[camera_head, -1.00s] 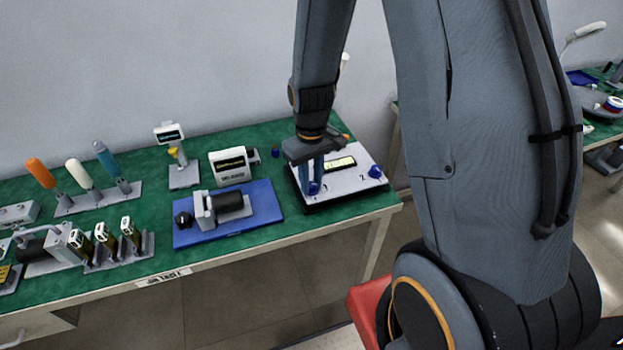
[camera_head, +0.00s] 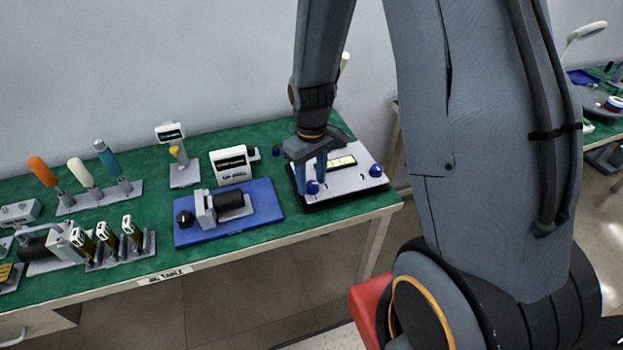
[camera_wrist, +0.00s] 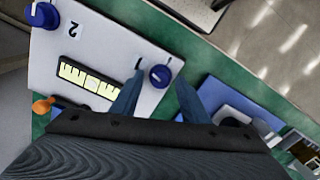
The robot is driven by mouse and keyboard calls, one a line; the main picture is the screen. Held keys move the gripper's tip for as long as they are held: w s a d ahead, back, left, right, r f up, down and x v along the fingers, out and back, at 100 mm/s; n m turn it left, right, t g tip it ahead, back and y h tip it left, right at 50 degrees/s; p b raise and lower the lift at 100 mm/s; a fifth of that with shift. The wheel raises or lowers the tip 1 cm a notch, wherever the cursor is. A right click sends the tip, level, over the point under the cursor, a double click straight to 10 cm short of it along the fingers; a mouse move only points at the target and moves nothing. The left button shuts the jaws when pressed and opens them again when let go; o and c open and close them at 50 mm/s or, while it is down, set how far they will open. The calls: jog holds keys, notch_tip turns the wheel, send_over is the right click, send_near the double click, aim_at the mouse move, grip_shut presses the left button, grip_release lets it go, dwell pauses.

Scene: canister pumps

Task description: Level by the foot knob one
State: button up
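A pale plate (camera_head: 350,181) on a dark base lies at the right end of the green bench; it also shows in the wrist view (camera_wrist: 110,40). It carries a yellow display strip with dark marks (camera_wrist: 88,78) and two blue knobs. The near-left knob (camera_head: 312,188) sits between my gripper's fingertips (camera_head: 311,185); its printed number is hidden. The wrist view shows this knob (camera_wrist: 160,76) with a white pointer line, between the two spread fingers (camera_wrist: 160,84), with gaps at its sides. The other knob (camera_head: 376,170) stands beside a printed 2 (camera_wrist: 72,27).
A blue mat (camera_head: 270,204) with a motor-like canister unit (camera_head: 222,205) lies left of the plate. A white readout box (camera_head: 230,163) stands behind it. An orange part (camera_wrist: 42,105) is at the plate's edge. Several handled tools stand farther left.

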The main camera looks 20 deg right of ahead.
aim_at(311, 183)
jog(key=shift+r+b, duration=0.8)
jog(key=shift+r, duration=3.1)
